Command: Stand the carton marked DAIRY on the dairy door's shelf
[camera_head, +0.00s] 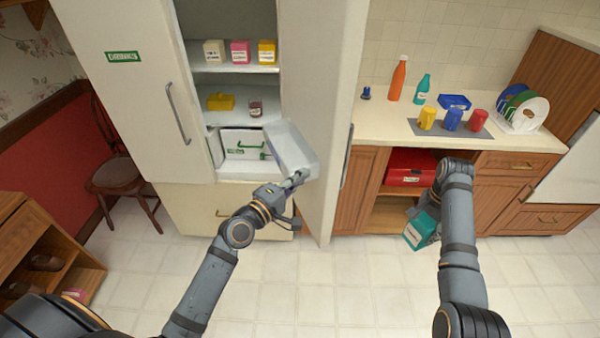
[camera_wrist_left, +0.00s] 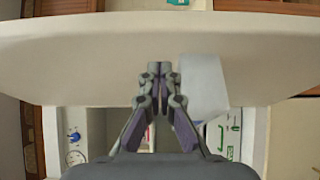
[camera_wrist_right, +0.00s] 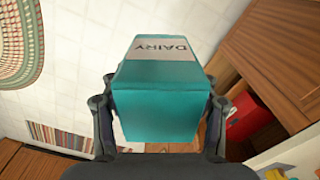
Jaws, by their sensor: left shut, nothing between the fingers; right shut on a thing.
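The teal carton marked DAIRY (camera_head: 420,231) has a white label and is held tilted in front of the right-hand counter. It fills the middle of the right wrist view (camera_wrist_right: 156,108), between the fingers of my right gripper (camera_wrist_right: 158,118), which is shut on it. An open fridge door (camera_head: 335,110) carries a pale bin-like shelf (camera_head: 291,150) on its inner side; I see no readable label on this door. The shelf also shows in the left wrist view (camera_wrist_left: 203,88). My left gripper (camera_head: 298,180) is shut and empty beside the shelf's lower end.
The fridge holds several small cartons (camera_head: 239,52), a yellow box (camera_head: 220,102), a jar (camera_head: 255,107) and a white drawer (camera_head: 245,143). The other fridge door (camera_head: 130,90) has a green label. A red toolbox-like case (camera_head: 410,168) sits under the counter (camera_head: 390,127).

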